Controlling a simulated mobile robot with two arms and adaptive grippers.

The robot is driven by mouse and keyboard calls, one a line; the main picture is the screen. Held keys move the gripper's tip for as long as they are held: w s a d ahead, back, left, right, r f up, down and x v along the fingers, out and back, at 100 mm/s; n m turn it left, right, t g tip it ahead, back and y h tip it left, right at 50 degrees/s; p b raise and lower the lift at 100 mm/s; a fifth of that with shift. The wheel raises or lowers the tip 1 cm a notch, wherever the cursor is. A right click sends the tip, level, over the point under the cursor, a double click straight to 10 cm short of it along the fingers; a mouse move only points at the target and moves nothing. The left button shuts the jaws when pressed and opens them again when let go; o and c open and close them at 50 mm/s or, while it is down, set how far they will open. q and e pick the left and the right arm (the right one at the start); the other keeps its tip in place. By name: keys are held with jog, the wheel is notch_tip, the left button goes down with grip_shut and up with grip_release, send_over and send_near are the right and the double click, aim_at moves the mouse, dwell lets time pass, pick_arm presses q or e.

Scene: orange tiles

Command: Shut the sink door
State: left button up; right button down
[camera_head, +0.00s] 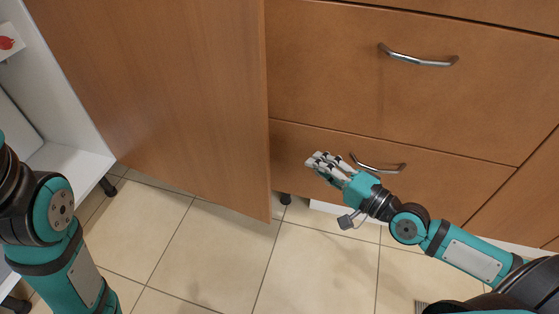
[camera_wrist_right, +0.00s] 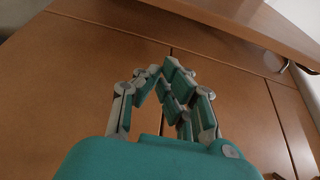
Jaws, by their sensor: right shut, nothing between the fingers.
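The sink door (camera_head: 165,85) is a plain brown wood panel at the left of the head view. It stands swung open, with the white cabinet interior (camera_head: 60,130) showing to its left. My right gripper (camera_head: 316,160) is to the right of the door's free edge, in front of the lower drawer, and apart from the door. In the right wrist view my right gripper (camera_wrist_right: 165,68) is shut and empty, with brown wood panels behind it. My left arm comes in at the left edge of the head view, and its gripper is out of view.
Brown drawers with metal handles stand right of the door; the upper handle (camera_head: 418,58) and the lower handle (camera_head: 377,166) stick out. A red item (camera_head: 6,43) shows inside the cabinet at far left. The tiled floor (camera_head: 230,260) below is clear.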

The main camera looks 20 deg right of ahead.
jog(key=w+a, duration=0.5)
jog(key=a, duration=0.2)
jog(key=shift+w+a, duration=0.25)
jog(key=shift+a, duration=0.05)
jog(key=shift+r, duration=0.15)
